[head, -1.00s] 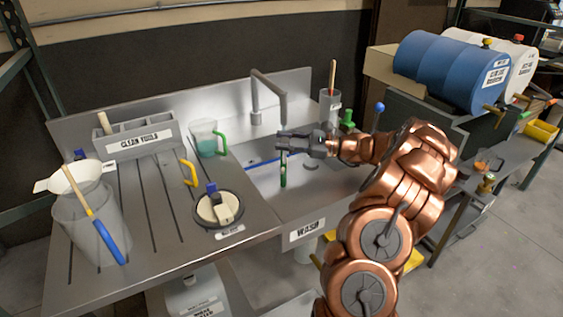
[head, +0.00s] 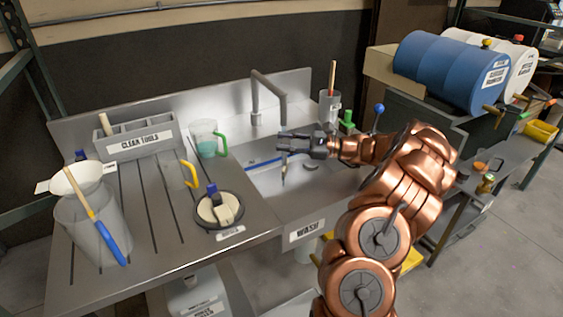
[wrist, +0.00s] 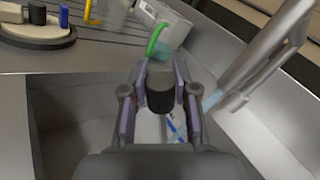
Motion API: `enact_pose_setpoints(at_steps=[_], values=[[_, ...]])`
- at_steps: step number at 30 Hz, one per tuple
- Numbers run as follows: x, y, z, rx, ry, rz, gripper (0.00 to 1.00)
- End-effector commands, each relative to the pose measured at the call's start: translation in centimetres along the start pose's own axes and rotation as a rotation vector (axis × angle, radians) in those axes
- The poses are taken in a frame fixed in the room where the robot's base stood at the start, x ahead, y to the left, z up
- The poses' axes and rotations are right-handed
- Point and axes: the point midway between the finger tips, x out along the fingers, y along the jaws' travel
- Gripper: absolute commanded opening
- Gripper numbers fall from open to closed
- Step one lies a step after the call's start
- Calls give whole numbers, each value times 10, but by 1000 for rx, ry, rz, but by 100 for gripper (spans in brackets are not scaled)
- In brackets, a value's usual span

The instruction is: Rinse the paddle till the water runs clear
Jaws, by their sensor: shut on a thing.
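My gripper (head: 284,145) is over the wash basin (head: 262,180), below the tap (head: 284,105). It is shut on the dark handle of the paddle (head: 284,176), which hangs upright with its thin grey lower end down in the basin.
A green-handled jug (head: 206,140), a clean-tools rack (head: 138,142) and a round pad (head: 216,222) stand on the drainboard left of the basin. A tall grey holder (head: 328,108) with a stick stands behind right.

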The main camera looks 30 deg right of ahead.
Motion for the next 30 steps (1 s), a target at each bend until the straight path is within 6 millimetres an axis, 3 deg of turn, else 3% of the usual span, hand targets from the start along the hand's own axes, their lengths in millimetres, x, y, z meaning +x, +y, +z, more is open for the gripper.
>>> enact_pose_setpoints(at_steps=[8,30], values=[[-1,2,1,-1,1,0,0],[-6,43,23,-2,0,-2,0]])
